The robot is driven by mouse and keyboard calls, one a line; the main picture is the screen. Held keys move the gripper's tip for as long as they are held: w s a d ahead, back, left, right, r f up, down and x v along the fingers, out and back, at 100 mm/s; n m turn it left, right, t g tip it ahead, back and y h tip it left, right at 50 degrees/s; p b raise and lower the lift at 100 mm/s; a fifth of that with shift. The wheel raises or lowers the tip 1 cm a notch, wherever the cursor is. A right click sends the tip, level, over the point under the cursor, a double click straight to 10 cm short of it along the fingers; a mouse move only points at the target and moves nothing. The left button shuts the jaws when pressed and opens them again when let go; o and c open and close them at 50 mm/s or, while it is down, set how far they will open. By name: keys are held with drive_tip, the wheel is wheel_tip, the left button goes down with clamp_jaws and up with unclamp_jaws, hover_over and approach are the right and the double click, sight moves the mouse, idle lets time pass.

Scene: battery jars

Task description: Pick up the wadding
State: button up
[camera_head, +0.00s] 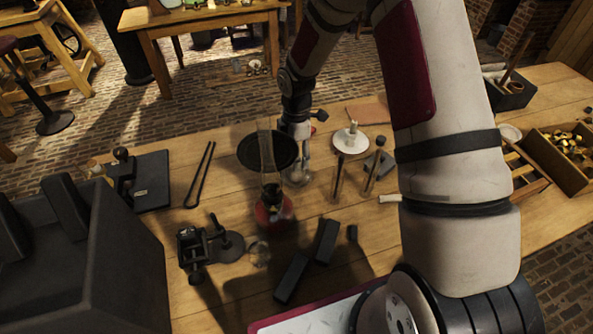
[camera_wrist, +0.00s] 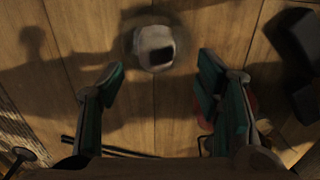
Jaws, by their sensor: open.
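In the wrist view a pale, off-white rounded thing (camera_wrist: 155,50) with a dark patch on it lies on the wooden table; it looks like the wadding, perhaps inside a clear round vessel. My gripper (camera_wrist: 160,75) is open, with its two green-padded fingers spread to the left and right. The pale thing lies just beyond the fingertips, near the middle of the gap, and nothing is held. In the head view I cannot clearly make out the wadding, and the gripper's fingers are hard to tell apart from the things around them.
Dark blocks (camera_head: 325,242) and a small glass vessel (camera_head: 260,253) stand on the table. A black clamp-like device (camera_head: 193,246), tongs (camera_head: 200,175) and a red-based object (camera_head: 272,210) are nearby. A box of brass pieces (camera_head: 549,170) is at right. In the wrist view, dark shapes (camera_wrist: 297,38) stand right.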

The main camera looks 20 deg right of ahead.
drive_tip(key=shift+w+d+f+p, duration=0.15)
drive_tip(key=shift+f+p, duration=0.15)
drive_tip(key=shift+f, duration=1.3)
drive_tip(key=shift+w+a+f+p, duration=0.1)
drive_tip(key=shift+f+p, duration=0.15)
drive_tip(key=shift+f, duration=1.3)
drive_tip(key=c, duration=1)
wheel_tip(320, 180, up, 10)
drive_tip(key=shift+r+b, duration=0.1)
drive_tip(key=shift+b, duration=0.55)
